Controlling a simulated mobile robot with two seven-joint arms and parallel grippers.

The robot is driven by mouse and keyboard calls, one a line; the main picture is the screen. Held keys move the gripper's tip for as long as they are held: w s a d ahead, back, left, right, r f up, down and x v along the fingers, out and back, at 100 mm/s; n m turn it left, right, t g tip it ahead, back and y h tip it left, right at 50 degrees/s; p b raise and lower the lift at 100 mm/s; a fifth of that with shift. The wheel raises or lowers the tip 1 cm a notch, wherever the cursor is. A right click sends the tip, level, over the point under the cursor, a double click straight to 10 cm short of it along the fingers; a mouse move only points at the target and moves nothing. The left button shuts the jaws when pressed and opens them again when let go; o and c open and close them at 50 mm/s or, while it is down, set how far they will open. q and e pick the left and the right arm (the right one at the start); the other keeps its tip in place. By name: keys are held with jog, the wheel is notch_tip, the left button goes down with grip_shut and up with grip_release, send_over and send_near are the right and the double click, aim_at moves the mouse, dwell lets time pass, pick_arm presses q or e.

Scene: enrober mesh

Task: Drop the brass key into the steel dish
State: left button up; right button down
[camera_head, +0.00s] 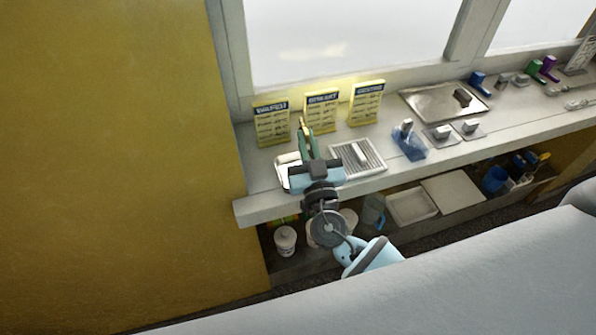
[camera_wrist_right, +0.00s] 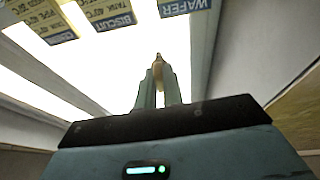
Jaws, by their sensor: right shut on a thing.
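My right gripper (camera_head: 304,132) is shut on the brass key (camera_head: 302,122), raised over the left end of the white sill. In the right wrist view the key (camera_wrist_right: 158,66) is a small tan-gold piece standing up between the two green fingertips (camera_wrist_right: 158,82). A small pale, shiny dish (camera_head: 284,174) lies on the sill, partly hidden behind my right gripper; it seems to be the steel dish, though I cannot be sure. The key looks apart from it. My left gripper is out of view.
Yellow cards (camera_head: 322,110) stand along the window, close to my right gripper. A ridged tray (camera_head: 370,150) holds a grey block. Farther right are a blue item (camera_head: 409,143) and a large metal tray (camera_head: 425,101). A lower shelf holds white tubs (camera_head: 286,240).

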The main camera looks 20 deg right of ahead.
notch_tip(320, 180, down, 4)
jog(key=shift+s+r+b, duration=0.1)
jog(key=shift+r+b, duration=0.05)
jog(key=shift+b, duration=0.45)
jog(key=shift+f+b, duration=0.3)
jog(key=shift+f, duration=0.25)
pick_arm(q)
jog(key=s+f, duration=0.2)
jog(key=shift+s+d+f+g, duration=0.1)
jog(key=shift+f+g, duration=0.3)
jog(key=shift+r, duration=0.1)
pick_arm(e)
jog(key=c, duration=1.5)
grip_release()
jog(key=shift+o, duration=0.2)
jog(key=shift+f, duration=0.1)
